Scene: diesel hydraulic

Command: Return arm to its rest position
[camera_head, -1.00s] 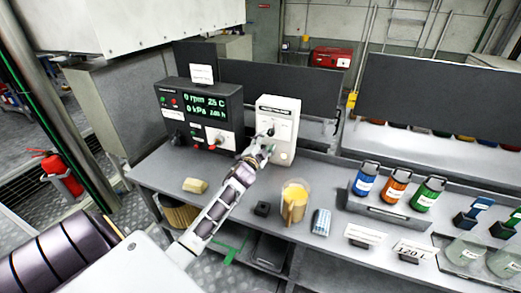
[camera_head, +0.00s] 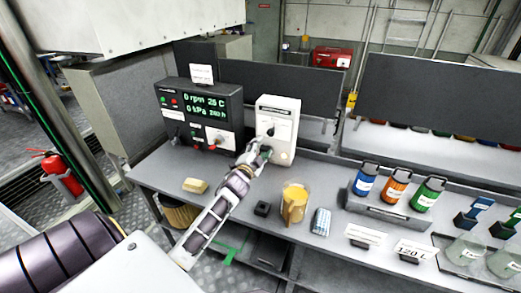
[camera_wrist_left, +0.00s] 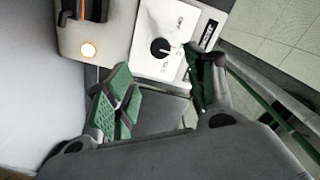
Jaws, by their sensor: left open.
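My left arm reaches in from the lower left over the grey bench (camera_head: 330,247). Its left gripper (camera_head: 262,152) is in front of the lower part of a white control box (camera_head: 284,117) with a black rotary knob (camera_head: 272,131). In the left wrist view the left gripper (camera_wrist_left: 158,78) has green-padded fingers spread apart with nothing between them. The knob (camera_wrist_left: 160,47) and its white faceplate (camera_wrist_left: 180,22) show beyond the fingers, apart from them. My right gripper is not in view.
A black display panel (camera_head: 205,112) stands left of the box. A yellow block (camera_head: 194,186), a small black block (camera_head: 262,208), a beaker of yellow liquid (camera_head: 295,197) and racked bottles (camera_head: 396,190) are on the bench. A fire extinguisher (camera_head: 60,172) is at left.

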